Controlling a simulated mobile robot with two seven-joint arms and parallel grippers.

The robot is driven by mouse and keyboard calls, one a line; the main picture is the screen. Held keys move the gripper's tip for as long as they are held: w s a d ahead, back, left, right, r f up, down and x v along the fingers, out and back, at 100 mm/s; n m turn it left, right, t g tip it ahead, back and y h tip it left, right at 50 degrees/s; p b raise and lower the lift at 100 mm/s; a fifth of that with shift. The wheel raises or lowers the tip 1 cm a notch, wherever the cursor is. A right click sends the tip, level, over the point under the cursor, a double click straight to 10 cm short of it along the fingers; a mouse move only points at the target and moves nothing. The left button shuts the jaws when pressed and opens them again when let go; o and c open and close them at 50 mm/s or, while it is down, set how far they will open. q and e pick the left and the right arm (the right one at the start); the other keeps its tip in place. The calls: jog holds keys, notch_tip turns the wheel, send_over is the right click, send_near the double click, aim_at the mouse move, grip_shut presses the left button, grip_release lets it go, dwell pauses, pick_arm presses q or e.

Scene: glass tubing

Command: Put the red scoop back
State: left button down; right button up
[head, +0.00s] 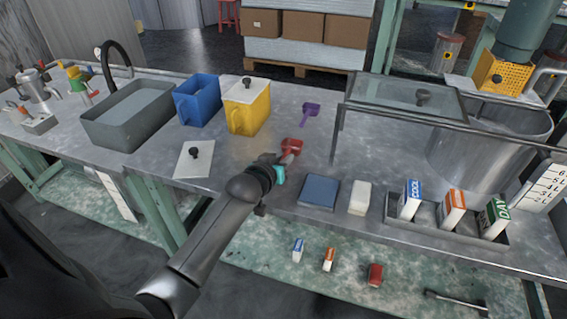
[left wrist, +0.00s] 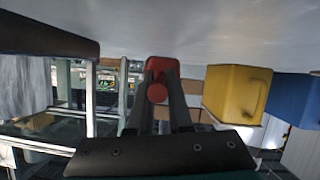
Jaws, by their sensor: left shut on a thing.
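The red scoop (head: 292,146) is in my left gripper (head: 277,172), over the middle of the metal bench. In the left wrist view, the scoop (left wrist: 161,67) shows between the two dark fingers (left wrist: 160,100), its round handle end towards the camera. I cannot tell whether the scoop touches the bench. Behind it to the left stand a yellow bin (head: 247,115) with a white lid on top and an open blue bin (head: 197,101). A white lid (head: 190,168) with a black knob lies flat in front of the bins. A purple scoop (head: 310,112) lies right of the yellow bin. My right gripper is not in view.
A grey sink (head: 125,118) is at the left. A blue pad (head: 320,190), a white block (head: 360,198) and a tray (head: 445,222) of labelled cartons line the front right. A glass-topped frame (head: 405,95) and a large metal pot (head: 480,155) stand at the right.

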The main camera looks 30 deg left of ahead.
pick_arm(q)
jog(key=shift+f, duration=0.15)
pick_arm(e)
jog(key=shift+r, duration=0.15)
pick_arm(q)
jog(key=c, duration=0.8)
grip_release()
jog(key=shift+c, duration=0.2)
jog(key=shift+s, duration=0.1)
jog(key=p+v, duration=0.5)
jog(key=v, duration=0.5)
jog(key=shift+v, duration=0.9)
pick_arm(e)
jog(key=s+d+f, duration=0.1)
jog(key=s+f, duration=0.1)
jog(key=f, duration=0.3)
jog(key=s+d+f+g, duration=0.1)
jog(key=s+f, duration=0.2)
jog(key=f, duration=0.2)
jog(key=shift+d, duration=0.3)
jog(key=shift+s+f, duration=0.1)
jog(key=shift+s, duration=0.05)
